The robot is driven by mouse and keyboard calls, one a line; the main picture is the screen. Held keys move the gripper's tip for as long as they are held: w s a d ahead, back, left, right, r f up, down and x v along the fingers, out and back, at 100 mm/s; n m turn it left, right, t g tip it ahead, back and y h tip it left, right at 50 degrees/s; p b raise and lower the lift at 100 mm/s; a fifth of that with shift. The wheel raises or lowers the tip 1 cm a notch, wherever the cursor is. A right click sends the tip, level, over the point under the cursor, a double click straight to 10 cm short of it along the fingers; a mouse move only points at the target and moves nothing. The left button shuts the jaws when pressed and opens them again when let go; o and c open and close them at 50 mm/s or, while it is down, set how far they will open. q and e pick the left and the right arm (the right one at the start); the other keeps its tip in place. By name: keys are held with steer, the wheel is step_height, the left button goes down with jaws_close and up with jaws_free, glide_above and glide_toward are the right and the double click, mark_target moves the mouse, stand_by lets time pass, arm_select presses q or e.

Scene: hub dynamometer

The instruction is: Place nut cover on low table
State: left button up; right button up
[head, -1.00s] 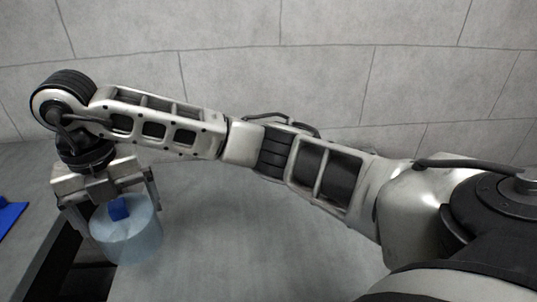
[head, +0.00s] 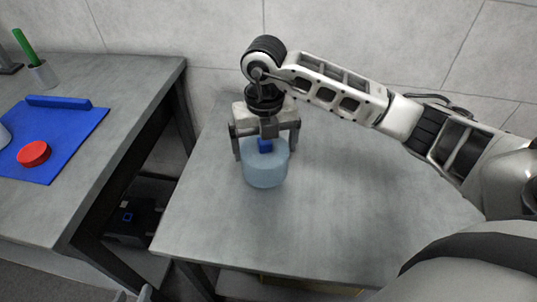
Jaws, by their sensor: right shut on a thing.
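The nut cover (head: 266,170) is a pale blue, translucent cylinder with a dark blue knob on top. It is upright over the left part of the grey low table (head: 330,230). My right gripper (head: 265,147) points down from above and is shut on the cover's blue knob. I cannot tell whether the cover's bottom touches the table top. A small grey tip at the bottom edge (head: 145,293) seems to be part of my left gripper; its jaws are mostly out of frame.
A workbench (head: 140,75) stands to the left, with a gap between it and the low table. It bears a blue mat (head: 75,125), a red disc (head: 33,153), a blue bar (head: 58,102) and a cup (head: 43,75) holding a green stick. The low table's right side is clear.

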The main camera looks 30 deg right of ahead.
mark_target(268, 156)
steer(key=shift+d+f, duration=0.2)
steer(key=shift+f, duration=0.75)
steer(key=shift+d+f, duration=0.15)
steer(key=shift+f, duration=0.8)
steer(key=o, duration=0.6)
steer(key=shift+f, duration=0.2)
steer(key=shift+s, duration=0.1)
steer(key=shift+r, duration=0.15)
step_height(268, 156, up, 12)
steer(key=shift+r, duration=0.1)
